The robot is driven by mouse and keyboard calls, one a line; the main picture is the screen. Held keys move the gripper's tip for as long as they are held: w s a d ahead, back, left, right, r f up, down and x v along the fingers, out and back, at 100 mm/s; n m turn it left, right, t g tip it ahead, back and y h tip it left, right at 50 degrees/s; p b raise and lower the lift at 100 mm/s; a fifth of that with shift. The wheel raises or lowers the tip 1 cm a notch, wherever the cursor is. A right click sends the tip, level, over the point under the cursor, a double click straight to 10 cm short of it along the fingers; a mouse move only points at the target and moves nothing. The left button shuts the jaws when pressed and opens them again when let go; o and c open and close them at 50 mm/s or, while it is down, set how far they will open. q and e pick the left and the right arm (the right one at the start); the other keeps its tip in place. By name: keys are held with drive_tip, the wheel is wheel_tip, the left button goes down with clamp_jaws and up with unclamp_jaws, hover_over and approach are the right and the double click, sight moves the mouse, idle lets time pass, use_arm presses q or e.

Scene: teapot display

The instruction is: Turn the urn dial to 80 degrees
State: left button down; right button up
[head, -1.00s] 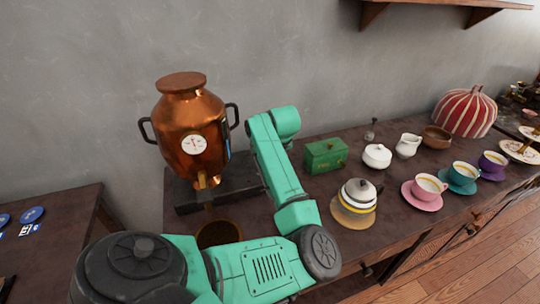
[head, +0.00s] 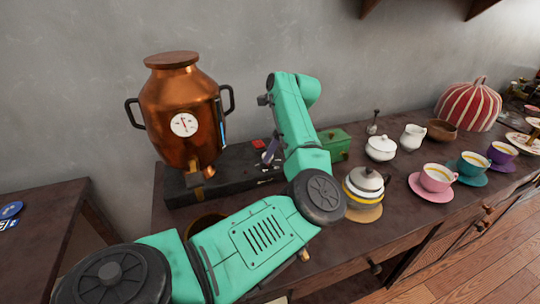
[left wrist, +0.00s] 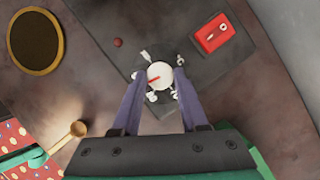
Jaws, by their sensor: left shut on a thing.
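The copper urn (head: 178,105) stands upright at the back left of the counter, with a round white gauge (head: 184,124) on its front. The urn dial, a white round knob with a red pointer (left wrist: 158,76), sits on a dark base plate (left wrist: 185,60) in the left wrist view, with small pale marks around it. My left gripper (left wrist: 160,80) is shut on the dial, one purple finger on each side. In the head view my left gripper (head: 271,150) is beside the urn's base, and my arm partly hides it; the dial is hard to make out there. My right gripper is not in view.
A red switch box (left wrist: 214,33) is on the base near the dial. A green box (head: 335,143) and a striped pot (head: 363,190) are right of my arm. White pots, cups on saucers (head: 437,178) and a red striped cosy (head: 468,106) stand farther right.

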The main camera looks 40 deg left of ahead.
use_arm(q)
drive_tip(key=shift+w+n+g+h, duration=0.1)
drive_tip(key=shift+n+g+h, duration=0.2)
drive_tip(key=shift+n, duration=0.6)
drive_tip(key=shift+a+r+n+g, duration=0.15)
drive_tip(key=shift+n+g, duration=0.15)
drive_tip(key=shift+n, duration=0.6)
drive_tip(key=n+h+p, duration=0.1)
drive_tip(key=n, duration=0.2)
drive_tip(key=shift+g+p, duration=0.3)
drive_tip(key=shift+p, duration=0.05)
drive_tip(key=shift+w+n+h+p, duration=0.1)
drive_tip(key=shift+n+h+p, duration=0.2)
drive_tip(key=shift+n+h, duration=0.15)
drive_tip(key=shift+n, duration=0.25)
drive_tip(key=shift+c, duration=2.2)
unclamp_jaws()
